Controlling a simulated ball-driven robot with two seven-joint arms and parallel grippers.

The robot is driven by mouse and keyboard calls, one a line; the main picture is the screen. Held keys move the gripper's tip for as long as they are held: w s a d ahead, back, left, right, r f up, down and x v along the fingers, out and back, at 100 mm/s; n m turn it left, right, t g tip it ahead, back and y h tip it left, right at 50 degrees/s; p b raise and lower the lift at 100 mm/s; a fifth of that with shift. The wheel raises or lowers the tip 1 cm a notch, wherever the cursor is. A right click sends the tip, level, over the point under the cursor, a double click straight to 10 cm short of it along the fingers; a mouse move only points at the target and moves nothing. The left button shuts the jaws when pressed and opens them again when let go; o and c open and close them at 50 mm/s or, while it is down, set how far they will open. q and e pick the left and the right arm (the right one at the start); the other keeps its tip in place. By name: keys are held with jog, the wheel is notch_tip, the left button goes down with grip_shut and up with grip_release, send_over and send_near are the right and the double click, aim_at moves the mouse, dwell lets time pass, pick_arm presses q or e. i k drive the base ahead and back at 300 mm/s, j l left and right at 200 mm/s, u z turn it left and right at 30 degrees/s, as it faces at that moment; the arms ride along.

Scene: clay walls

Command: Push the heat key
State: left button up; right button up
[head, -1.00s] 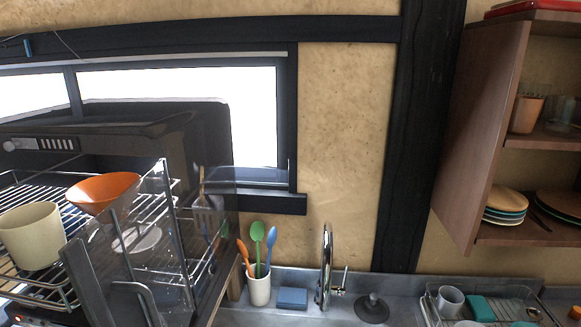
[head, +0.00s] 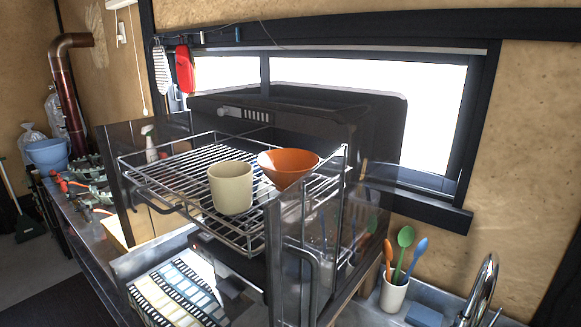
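A black appliance (head: 330,115) stands by the window, behind a pulled-out wire rack (head: 165,170). A strip with a light knob and several small pale keys (head: 257,115) shows on its upper left front. The key labels are too small to read, so I cannot tell which one is the heat key. A cream cup (head: 231,188) and an orange bowl (head: 287,168) stand on the rack. A panel with a bar handle (head: 310,262) stands in front of the rack's right side. Neither of my grippers is in view.
A white cup of colored spoons (head: 393,294), a blue sponge (head: 424,315) and a faucet (head: 480,290) are at lower right. A patterned sheet (head: 180,290) lies below the rack. A bench with tools (head: 85,185) and a blue bucket (head: 47,155) are at left.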

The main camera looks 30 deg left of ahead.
aim_at(206, 237)
jog(key=k+j+u, duration=0.1)
jog(key=u, duration=0.35)
jog(key=k+j+u, duration=0.1)
jog(key=j+u, duration=0.15)
jog(key=u, duration=0.2)
jog(key=j+u, duration=0.2)
jog(key=u, duration=0.25)
